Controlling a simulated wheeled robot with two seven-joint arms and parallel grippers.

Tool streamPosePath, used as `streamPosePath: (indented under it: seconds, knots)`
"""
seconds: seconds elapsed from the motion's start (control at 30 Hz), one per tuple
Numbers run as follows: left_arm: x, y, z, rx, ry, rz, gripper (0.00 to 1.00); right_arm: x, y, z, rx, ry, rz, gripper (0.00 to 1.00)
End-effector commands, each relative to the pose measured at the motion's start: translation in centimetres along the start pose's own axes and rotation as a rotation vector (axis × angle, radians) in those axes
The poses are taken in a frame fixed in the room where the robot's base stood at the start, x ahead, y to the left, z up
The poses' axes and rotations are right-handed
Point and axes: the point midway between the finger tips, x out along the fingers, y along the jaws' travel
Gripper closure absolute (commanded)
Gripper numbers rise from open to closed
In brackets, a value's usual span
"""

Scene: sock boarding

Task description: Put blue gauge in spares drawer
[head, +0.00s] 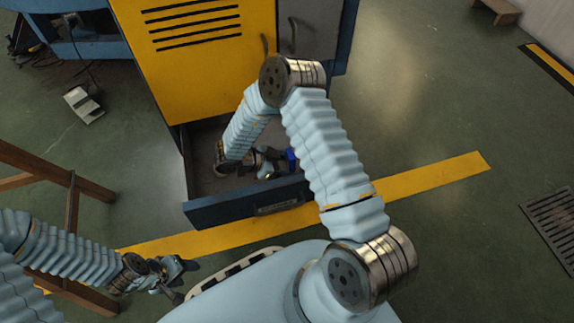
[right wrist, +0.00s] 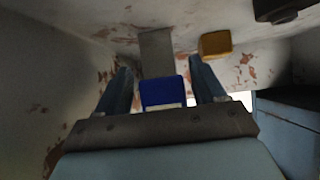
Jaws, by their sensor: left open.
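The blue gauge (head: 291,157) is in the open bottom drawer (head: 245,206) of the yellow cabinet, near its right side. In the right wrist view the blue gauge (right wrist: 163,92) shows between the two fingers. My right gripper (head: 277,160) is down inside the drawer beside the gauge. In the wrist view my right gripper (right wrist: 162,72) has its fingers apart, with a narrow gap on each side of the gauge. My left gripper (head: 178,279) is open and empty, outside the drawer at lower left.
A yellow block (right wrist: 215,43) and a dark object (right wrist: 280,10) show near the gauge in the wrist view. The yellow cabinet (head: 210,75) rises behind the drawer. A wooden frame (head: 70,215) stands at left.

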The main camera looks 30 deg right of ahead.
Motion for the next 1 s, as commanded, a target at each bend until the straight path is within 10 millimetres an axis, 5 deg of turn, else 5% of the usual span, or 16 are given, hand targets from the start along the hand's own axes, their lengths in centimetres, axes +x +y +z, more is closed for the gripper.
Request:
streamPosePath:
  seconds: [0.43,1.0]
  knots:
    - [-0.2,0.1,0.0,0.0,0.0,0.0,0.43,-0.8,-0.1,-0.4,0.0,-0.001,-0.002,0.2]
    - [-2.2,0.7,0.0,0.0,-0.002,-0.002,0.43,-11.6,-0.1,-0.3,0.0,-0.001,-0.002,0.2]
